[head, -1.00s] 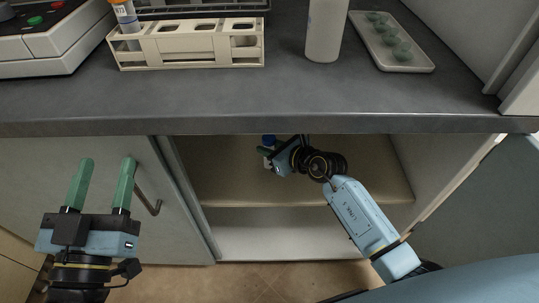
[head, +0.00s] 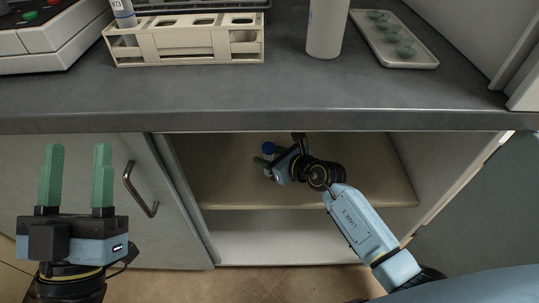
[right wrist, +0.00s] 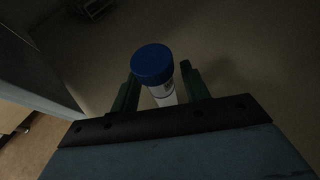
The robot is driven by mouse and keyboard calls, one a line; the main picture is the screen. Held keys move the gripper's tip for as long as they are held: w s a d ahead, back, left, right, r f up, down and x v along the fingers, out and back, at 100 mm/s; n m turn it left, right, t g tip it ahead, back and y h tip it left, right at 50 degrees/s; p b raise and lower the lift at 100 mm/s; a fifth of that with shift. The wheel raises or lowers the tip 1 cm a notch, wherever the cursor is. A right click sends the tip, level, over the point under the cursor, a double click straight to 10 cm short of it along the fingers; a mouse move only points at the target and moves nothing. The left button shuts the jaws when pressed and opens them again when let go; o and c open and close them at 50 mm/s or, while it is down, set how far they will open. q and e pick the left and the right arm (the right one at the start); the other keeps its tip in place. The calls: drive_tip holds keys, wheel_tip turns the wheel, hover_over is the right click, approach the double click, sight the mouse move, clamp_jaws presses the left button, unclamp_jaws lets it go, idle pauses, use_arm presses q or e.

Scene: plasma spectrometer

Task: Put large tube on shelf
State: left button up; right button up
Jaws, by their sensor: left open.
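The large tube, with its blue cap (head: 268,148), is inside the open cabinet, above or on the beige shelf (head: 350,180). In the right wrist view its blue cap (right wrist: 152,64) and pale body (right wrist: 164,95) show between my right fingers, roughly upright; its base is hidden. My right gripper (head: 262,163) reaches into the cabinet; in the right wrist view its green fingers (right wrist: 160,88) stand apart, with a gap visible on either side of the tube. My left gripper (head: 77,175) is open and empty, in front of the closed cabinet door at the left.
The grey counter (head: 280,95) overhangs the cabinet. On it stand a tube rack (head: 190,45), a white bottle (head: 325,28) and a tray (head: 412,60). The closed left door (head: 90,150) has a handle (head: 138,190). The right part of the shelf is clear.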

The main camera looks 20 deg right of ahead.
sight(272, 156)
drive_tip(key=shift+r, duration=0.2)
drive_tip(key=shift+s+d, duration=0.1)
drive_tip(key=shift+s, duration=0.1)
drive_tip(key=p+v, duration=0.2)
drive_tip(key=v, duration=0.1)
drive_tip(key=shift+r, duration=0.1)
use_arm(q)
drive_tip(key=a+f+g+y+p, duration=0.3)
drive_tip(key=f+g, duration=0.9)
drive_tip(key=f, duration=0.5)
drive_tip(key=shift+s+a+g+y, duration=0.15)
drive_tip(key=shift+s+g+y, duration=0.25)
drive_tip(key=shift+y, duration=0.3)
use_arm(e)
drive_tip(key=v, duration=0.8)
drive_tip(key=shift+s+d, duration=0.2)
